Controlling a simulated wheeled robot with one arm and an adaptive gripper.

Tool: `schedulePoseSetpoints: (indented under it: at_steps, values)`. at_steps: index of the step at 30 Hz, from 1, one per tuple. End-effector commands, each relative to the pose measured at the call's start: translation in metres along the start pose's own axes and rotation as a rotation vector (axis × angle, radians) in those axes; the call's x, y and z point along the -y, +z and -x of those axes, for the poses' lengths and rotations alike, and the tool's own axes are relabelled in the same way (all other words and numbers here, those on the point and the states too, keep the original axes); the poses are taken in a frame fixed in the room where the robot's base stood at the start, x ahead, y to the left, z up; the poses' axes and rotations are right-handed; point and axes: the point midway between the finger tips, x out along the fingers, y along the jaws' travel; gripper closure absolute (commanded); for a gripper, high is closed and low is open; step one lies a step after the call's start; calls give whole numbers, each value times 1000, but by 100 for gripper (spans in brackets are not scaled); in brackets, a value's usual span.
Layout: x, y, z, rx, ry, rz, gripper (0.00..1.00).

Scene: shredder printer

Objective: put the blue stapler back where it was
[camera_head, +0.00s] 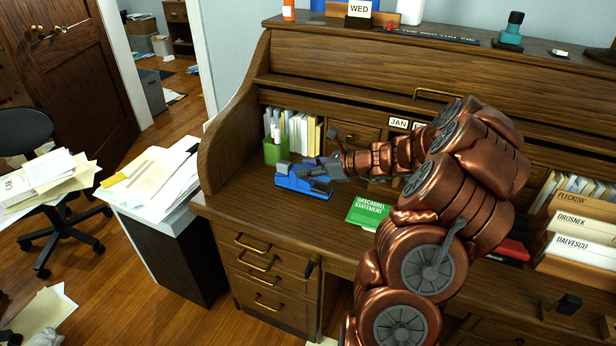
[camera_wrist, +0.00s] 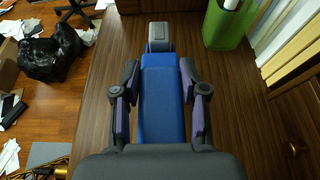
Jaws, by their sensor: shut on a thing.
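The blue stapler (camera_head: 303,181) is at the left end of the brown roll-top desk (camera_head: 290,211), near the green pen cup (camera_head: 275,152). In the wrist view the stapler (camera_wrist: 162,95) lies lengthwise between my gripper's two fingers, its grey end pointing away from the gripper. My gripper (camera_head: 318,174) is shut on the stapler; in the wrist view its purple-padded fingers (camera_wrist: 160,105) flank the blue body. The stapler looks low over the desk top; I cannot tell whether it touches it. The gripper's palm hides its near end.
A green booklet (camera_head: 368,212) lies right of the stapler. Upright papers (camera_head: 300,134) stand behind, beside the green cup, which also shows in the wrist view (camera_wrist: 228,28). Bare desk top lies around the stapler. The desk's left edge drops to the floor.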

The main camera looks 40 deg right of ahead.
Motion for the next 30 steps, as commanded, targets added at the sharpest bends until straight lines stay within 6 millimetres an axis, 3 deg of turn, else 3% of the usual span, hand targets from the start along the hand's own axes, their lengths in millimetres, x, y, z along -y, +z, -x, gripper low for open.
schedulePoseSetpoints:
  at_steps: [9, 20, 21, 27, 30]
  values:
    - [1, -31, -14, -1, 0, -3, 100]
    - [1, -33, -15, 0, -1, 1, 100]
    - [1, -34, -15, -1, 0, 2, 54]
    - [1, -34, -15, -1, 0, 1, 33]
    - [1, -34, -15, -1, 0, 1, 32]
